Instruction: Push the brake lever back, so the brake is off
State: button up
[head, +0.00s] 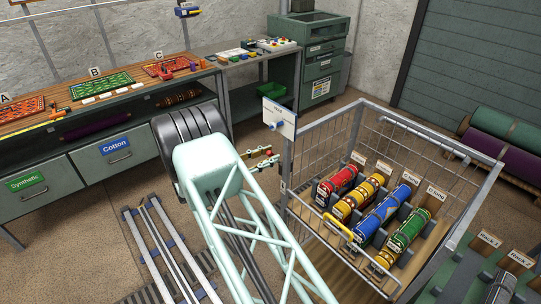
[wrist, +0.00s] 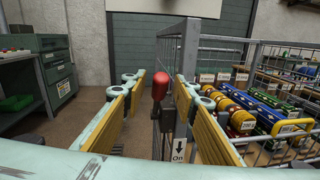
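The brake lever's red knob (wrist: 160,85) stands upright in the wrist view, on a dark mount at the corner post of the wire cart. A small sign with a down arrow and the word "On" (wrist: 179,150) is just below and right of it. My gripper (wrist: 155,92) is open, with one yellow-padded finger on each side of the knob. The knob appears between the pads with gaps on both sides; I cannot tell its exact depth. In the head view my gripper (head: 262,158) is small beside the cart's left corner, and the lever is hard to make out there.
The wire cart (head: 362,103) holds several rolled rugs in labelled slots. A white panel (head: 280,118) sits on its left corner post. A workbench (head: 190,77) runs along the left and back. Metal rails (head: 160,245) lie on the floor at the left.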

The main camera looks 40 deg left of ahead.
jog(key=shift+w+d, duration=0.15)
jog(key=shift+w, duration=0.2)
jog(key=shift+c, duration=0.4)
grip_shut()
